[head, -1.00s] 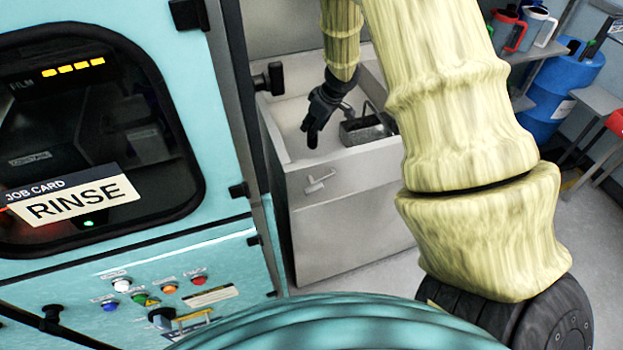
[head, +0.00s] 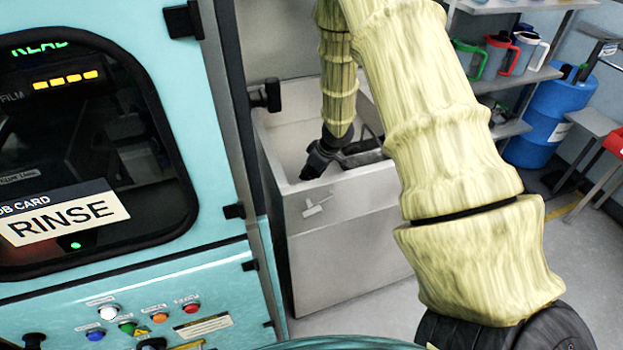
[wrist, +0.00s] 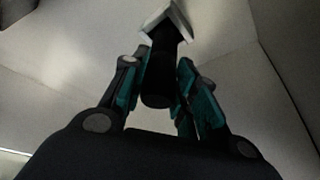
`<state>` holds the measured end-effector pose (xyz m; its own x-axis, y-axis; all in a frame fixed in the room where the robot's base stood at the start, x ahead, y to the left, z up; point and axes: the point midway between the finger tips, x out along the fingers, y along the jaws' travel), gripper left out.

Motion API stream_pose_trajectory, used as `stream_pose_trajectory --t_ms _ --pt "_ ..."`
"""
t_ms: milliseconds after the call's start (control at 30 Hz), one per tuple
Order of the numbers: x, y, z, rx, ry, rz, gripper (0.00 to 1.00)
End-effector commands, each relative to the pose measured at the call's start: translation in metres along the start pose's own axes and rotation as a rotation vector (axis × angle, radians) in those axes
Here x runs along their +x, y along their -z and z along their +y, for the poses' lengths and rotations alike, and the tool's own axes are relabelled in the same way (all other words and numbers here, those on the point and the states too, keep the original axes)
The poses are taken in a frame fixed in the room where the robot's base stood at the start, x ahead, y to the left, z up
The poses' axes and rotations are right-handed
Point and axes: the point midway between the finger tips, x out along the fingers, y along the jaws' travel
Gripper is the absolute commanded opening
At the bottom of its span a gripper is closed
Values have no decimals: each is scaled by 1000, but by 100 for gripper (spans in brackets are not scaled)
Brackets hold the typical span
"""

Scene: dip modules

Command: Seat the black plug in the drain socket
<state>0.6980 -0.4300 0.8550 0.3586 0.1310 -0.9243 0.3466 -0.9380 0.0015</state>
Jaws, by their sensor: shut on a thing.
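My gripper (wrist: 163,80) is shut on the black plug (wrist: 158,82), a dark cylinder held between the teal-lined fingers in the wrist view. A pale square-edged piece (wrist: 172,18) shows at the plug's far end; I cannot tell whether it is the drain socket or whether the plug touches it. In the head view my gripper (head: 312,172) is down inside the grey sink (head: 292,140), near its front wall. The plug cannot be made out there, and the sink floor under the gripper is hidden by the front wall.
A dark tray-like object (head: 365,158) lies in the sink, right of my gripper. A small tap-like fitting (head: 316,206) is on the sink's front. The teal machine (head: 190,280) stands close on the left. A blue barrel (head: 552,120) and shelves with jugs (head: 530,50) are at right.

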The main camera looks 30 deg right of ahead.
Motion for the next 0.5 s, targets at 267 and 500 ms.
stream_pose_trajectory --t_ms 267,500 --pt "18 -6 0 -1 0 2 4" --pt "18 -7 0 -1 0 1 4"
